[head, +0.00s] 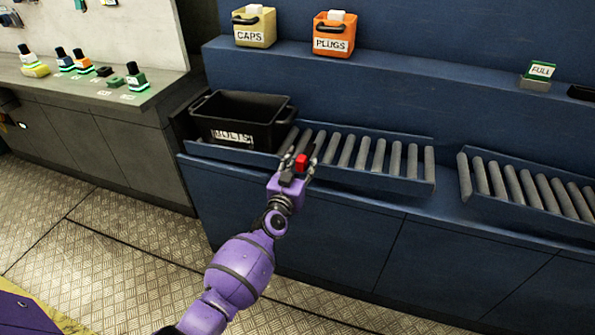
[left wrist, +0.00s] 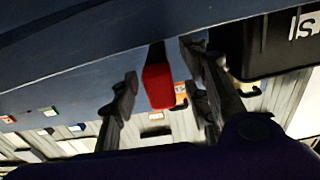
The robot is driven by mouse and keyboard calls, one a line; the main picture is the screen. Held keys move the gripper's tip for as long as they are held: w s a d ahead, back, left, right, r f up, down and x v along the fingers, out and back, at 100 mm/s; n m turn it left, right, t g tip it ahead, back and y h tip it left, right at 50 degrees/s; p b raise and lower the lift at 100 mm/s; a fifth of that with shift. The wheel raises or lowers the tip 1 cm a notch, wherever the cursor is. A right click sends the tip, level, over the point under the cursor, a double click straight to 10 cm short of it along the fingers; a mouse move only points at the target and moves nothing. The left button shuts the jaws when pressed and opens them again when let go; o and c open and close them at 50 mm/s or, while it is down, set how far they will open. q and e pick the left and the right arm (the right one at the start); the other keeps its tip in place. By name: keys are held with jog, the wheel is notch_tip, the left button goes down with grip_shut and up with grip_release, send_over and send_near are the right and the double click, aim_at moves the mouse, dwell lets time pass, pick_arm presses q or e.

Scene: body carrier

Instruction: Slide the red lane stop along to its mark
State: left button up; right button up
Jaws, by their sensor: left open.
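The red lane stop (head: 301,162) is a small red block at the front edge of the left roller lane (head: 362,150), just right of the black bin. In the left wrist view the red stop (left wrist: 158,86) shows between the two fingers, with a gap visible on each side. My left gripper (head: 296,160) is open at the stop, its fingers on either side of it; I cannot tell whether either finger touches it. The left gripper also shows in the left wrist view (left wrist: 160,95). I cannot make out the stop's mark. My right gripper is not in view.
A black bin (head: 240,112) labelled BOLTS stands on the lane's left end, close to the gripper. A second roller lane (head: 528,188) lies to the right across a gap. CAPS (head: 254,28) and PLUGS (head: 334,35) bins and a FULL sign (head: 540,70) stand on the shelf behind.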

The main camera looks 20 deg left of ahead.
pick_arm(q)
jog(key=s+p, duration=0.2)
jog(key=s, duration=0.3)
jog(key=shift+s+a+r, duration=0.1)
jog(key=shift+s+r, duration=0.05)
jog(key=shift+s, duration=0.85)
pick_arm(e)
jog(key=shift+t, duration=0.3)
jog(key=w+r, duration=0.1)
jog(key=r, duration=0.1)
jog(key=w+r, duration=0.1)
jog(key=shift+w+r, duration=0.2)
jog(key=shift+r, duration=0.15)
pick_arm(q)
jog(key=shift+f, duration=0.2)
